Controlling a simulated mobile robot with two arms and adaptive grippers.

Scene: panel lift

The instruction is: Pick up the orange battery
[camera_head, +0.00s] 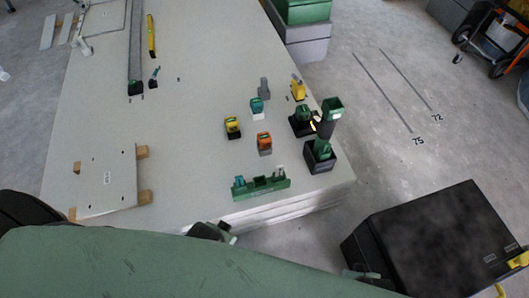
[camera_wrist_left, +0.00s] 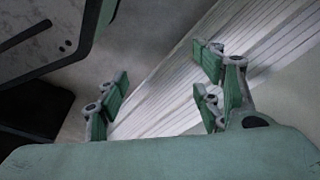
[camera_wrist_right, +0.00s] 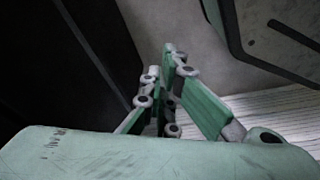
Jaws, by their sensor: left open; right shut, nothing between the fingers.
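The orange battery (camera_head: 264,141), with an orange top and a grey lower part, stands on the pale panel table (camera_head: 190,185), right of its middle. My left gripper (camera_head: 218,232) is at the table's front edge, nearer to me than the battery and apart from it. The left wrist view shows this gripper (camera_wrist_left: 162,88) open and empty, with the layered panel edge beyond it. My right gripper (camera_head: 362,274) is off the table, by the black box. It is shut and empty in the right wrist view (camera_wrist_right: 163,85). Neither wrist view shows the battery.
Near the battery are a yellow battery (camera_head: 232,127), a teal battery (camera_head: 256,105), black chargers (camera_head: 322,157) and a green rack (camera_head: 261,187). A small board on wooden blocks (camera_head: 107,180) lies left. A black box (camera_head: 435,240) stands right. The table's middle is clear.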

